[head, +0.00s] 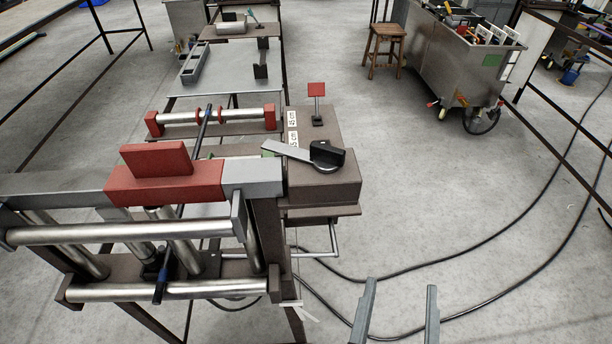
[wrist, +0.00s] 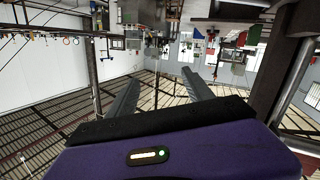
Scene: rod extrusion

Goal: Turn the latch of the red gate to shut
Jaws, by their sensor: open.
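The red gate (head: 165,184) is a red block with an upright red plate, set in a grey bar at the left of the machine in the head view. A black knob (head: 327,154) with a flat silver lever (head: 290,151) sits on a brown box to its right; it looks like the latch. The lever points left toward the gate side, and a bit of green shows by its tip. My gripper (head: 401,284) is open and empty at the bottom of the head view, right of and nearer than the latch. The wrist view shows its two fingers (wrist: 161,76) apart, with nothing between them.
Steel rollers (head: 130,232) fill the front left. Black cables cross the floor at right. A stool (head: 387,48) and metal cart (head: 455,60) stand far back.

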